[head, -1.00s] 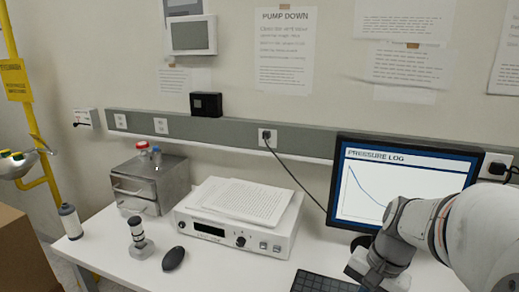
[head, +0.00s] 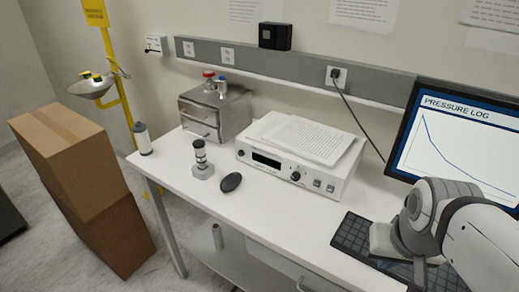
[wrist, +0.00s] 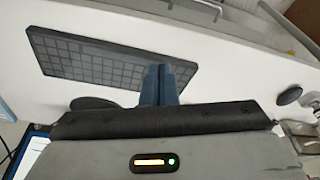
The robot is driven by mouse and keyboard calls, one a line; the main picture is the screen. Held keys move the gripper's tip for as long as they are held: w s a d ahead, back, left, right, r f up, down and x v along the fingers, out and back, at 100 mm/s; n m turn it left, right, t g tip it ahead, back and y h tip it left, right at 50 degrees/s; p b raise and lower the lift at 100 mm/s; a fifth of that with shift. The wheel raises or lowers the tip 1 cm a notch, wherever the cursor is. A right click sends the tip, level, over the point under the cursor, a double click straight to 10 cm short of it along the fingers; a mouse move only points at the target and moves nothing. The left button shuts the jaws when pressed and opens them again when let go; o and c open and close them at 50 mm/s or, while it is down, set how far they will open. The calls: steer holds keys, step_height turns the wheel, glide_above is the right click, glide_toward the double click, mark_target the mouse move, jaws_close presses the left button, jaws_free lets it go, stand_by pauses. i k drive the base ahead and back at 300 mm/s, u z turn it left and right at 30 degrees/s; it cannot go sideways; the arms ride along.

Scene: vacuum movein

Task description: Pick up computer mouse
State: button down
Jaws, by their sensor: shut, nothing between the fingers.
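The computer mouse (head: 231,182) is a small dark oval lying on the white table (head: 270,215), in front of the grey instrument box. In the wrist view a dark oval that looks like the mouse (wrist: 289,96) lies at the right side. My gripper (wrist: 160,72) shows in the wrist view with its two dark fingers together and nothing between them. It is above the table near the keyboard (wrist: 85,58), well apart from the mouse. In the head view my arm is at the right over the keyboard (head: 352,238), and the fingertips are hard to make out.
Behind are the instrument box (head: 260,160) with papers and a metal case (head: 216,112). The monitor (head: 460,140) is at right. Cardboard boxes (head: 70,160) stand left.

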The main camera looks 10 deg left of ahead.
mark_target(230, 183)
steer(key=u, duration=0.55)
steer(key=k, duration=0.85)
steer(key=u, duration=0.75)
steer(key=k, duration=0.5)
steer(key=u, duration=0.75)
steer(key=i, duration=1.4)
steer(key=z, duration=0.65)
steer(key=i, duration=1.2)
steer(key=z, duration=0.85)
steer(key=k, duration=0.8)
steer(key=z, duration=0.2)
steer(key=i, duration=0.5)
steer(key=u, duration=0.05)
